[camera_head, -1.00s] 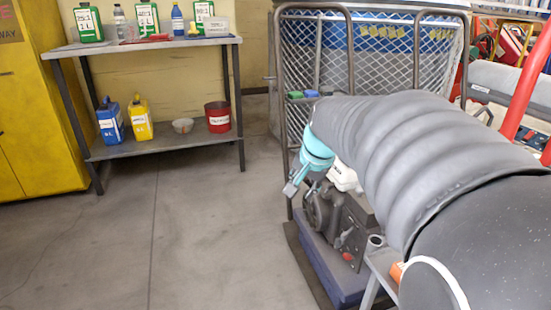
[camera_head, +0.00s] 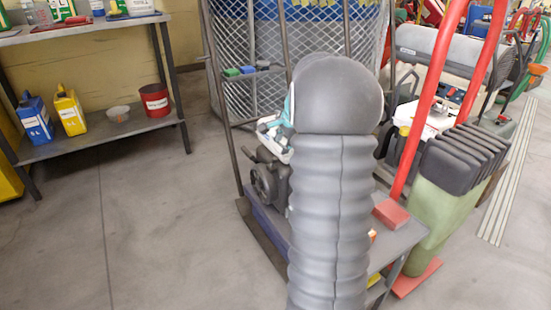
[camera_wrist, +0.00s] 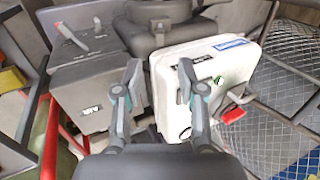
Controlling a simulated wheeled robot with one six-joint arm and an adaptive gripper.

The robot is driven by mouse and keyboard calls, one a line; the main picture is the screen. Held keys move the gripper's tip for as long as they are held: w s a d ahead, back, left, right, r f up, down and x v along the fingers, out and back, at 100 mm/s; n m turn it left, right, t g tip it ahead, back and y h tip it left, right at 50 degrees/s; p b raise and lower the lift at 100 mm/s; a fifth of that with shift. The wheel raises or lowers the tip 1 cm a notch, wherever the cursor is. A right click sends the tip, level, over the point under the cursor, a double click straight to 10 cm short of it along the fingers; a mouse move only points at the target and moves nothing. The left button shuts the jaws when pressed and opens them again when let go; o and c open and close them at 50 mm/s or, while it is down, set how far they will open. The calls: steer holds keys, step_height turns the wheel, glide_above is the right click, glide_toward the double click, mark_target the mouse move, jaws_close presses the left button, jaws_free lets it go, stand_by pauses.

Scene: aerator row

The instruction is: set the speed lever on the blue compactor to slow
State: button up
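The compactor with the blue base (camera_head: 263,217) stands on the floor behind my arm in the head view. Its dark engine (camera_head: 265,180) shows left of my arm; the rest is largely hidden. In the wrist view I look closely at an engine with a white tank (camera_wrist: 200,70) and a dark grey box (camera_wrist: 85,80). A light grey lever (camera_wrist: 72,38) sits on this box; I cannot read its setting. My gripper (camera_wrist: 159,75) is open and empty, its fingers apart over the engine, right of the lever. In the head view the gripper is mostly hidden by my arm.
A wire-mesh cage (camera_head: 300,60) stands behind the machine. Red bars (camera_head: 430,90) and a green machine with a black bellows (camera_head: 465,160) stand to the right. A shelf (camera_head: 95,135) with cans stands at the left. The floor between is clear.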

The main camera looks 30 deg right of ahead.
mark_target(276, 158)
steer(key=x, duration=0.9)
steer(key=shift+b, duration=0.3)
jaws_close()
